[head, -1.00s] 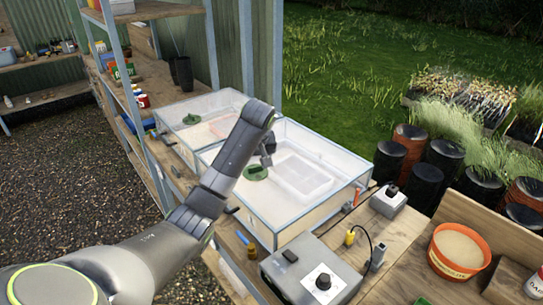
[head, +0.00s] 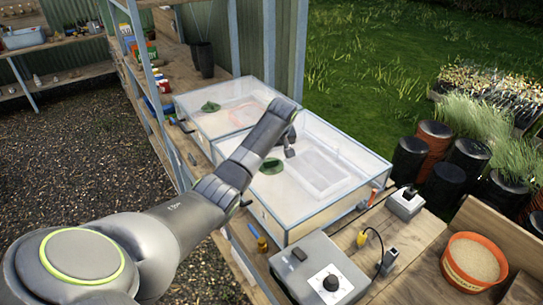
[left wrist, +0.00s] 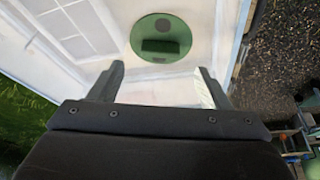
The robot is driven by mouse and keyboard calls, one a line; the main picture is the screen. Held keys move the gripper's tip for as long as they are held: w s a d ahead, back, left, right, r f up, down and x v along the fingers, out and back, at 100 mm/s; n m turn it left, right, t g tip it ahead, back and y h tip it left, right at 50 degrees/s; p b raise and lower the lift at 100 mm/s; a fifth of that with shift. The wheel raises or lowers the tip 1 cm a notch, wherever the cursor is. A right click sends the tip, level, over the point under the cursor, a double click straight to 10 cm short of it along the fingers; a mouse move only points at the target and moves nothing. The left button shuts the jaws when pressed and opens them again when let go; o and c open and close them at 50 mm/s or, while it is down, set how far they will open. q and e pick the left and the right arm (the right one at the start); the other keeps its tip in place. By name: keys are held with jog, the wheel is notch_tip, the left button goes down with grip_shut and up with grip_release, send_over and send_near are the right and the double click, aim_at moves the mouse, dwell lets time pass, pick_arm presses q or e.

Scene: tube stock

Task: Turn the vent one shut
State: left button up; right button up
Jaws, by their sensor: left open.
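Two clear-lidded propagator boxes stand end to end on the bench. The near box (head: 290,222) has a round green vent (head: 272,166) on its lid, and the far box has another green vent (head: 210,107). I cannot read which is vent one. My left gripper (head: 290,148) is open above the near lid, just right of and beyond its vent. In the left wrist view a green vent disc (left wrist: 161,24) with a raised bar handle (left wrist: 165,46) lies ahead of the open, empty fingers (left wrist: 160,75), apart from them. My right gripper is not in view.
A grey control box with a dial (head: 318,270) stands in front of the near box, with a smaller knobbed box (head: 405,203) to its right. An orange tub (head: 473,262) is at the right. Shelving posts (head: 155,75) rise at the left.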

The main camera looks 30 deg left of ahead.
aim_at(271, 163)
pick_arm(q)
jog(key=shift+x, duration=2.7)
